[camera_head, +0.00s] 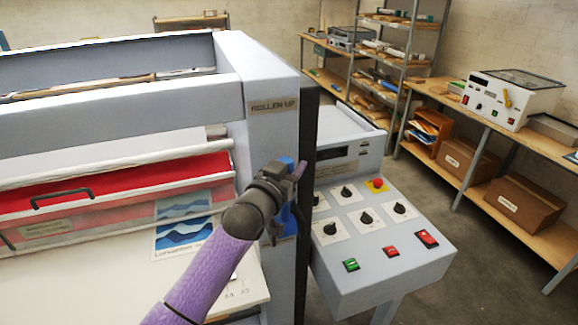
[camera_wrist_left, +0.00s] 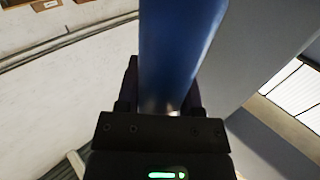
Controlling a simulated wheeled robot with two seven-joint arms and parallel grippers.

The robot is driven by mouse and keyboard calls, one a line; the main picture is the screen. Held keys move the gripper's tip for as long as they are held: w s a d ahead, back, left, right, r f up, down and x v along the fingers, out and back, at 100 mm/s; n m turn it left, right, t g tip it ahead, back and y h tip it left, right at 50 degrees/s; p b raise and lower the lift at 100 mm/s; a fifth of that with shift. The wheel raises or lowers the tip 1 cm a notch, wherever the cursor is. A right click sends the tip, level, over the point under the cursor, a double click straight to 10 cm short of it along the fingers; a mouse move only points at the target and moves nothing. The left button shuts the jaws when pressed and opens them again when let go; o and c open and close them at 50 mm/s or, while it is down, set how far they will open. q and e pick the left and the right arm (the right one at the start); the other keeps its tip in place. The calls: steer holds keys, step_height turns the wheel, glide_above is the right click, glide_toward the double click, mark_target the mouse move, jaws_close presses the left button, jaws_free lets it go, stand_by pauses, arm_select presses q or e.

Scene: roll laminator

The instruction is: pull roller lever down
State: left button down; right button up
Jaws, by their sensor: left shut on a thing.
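The laminator (camera_head: 110,92) is a large grey machine filling the left of the head view. Its right end post carries a label reading ROLLER UP (camera_head: 272,106). The blue roller lever (camera_head: 284,160) shows at that post, mostly hidden behind my left gripper. My left gripper (camera_head: 292,190) is at the front of the post, shut on the lever. In the left wrist view the lever (camera_wrist_left: 180,50) is a wide blue bar standing between the gripper's fingers (camera_wrist_left: 160,100). My right gripper is not in view.
A control panel (camera_head: 370,262) with black knobs, coloured buttons and a red emergency stop (camera_head: 377,184) is close right of the lever. A red tray (camera_head: 110,185) with a black handle is on the left. Shelves (camera_head: 400,50) and a bench (camera_head: 470,125) stand behind.

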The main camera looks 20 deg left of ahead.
arm_select(q)
steer(key=s+d+f+m+h+b, duration=0.4)
steer(key=s+f+m+h+b, duration=0.1)
steer(key=m+b, duration=0.5)
steer(key=s+d+f+m+t+h+b, duration=0.1)
steer(key=s+d+f+m+h+b, duration=0.4)
steer(key=s+m+h+b, duration=0.3)
steer(key=shift+f+m+h+b, duration=0.7)
steer(key=shift+m+b, duration=0.5)
steer(key=shift+b, duration=1.15)
steer(key=shift+c, duration=1.2)
jaws_free()
steer(key=shift+r, duration=0.1)
steer(key=b+v, duration=0.2)
steer(key=v, duration=0.8)
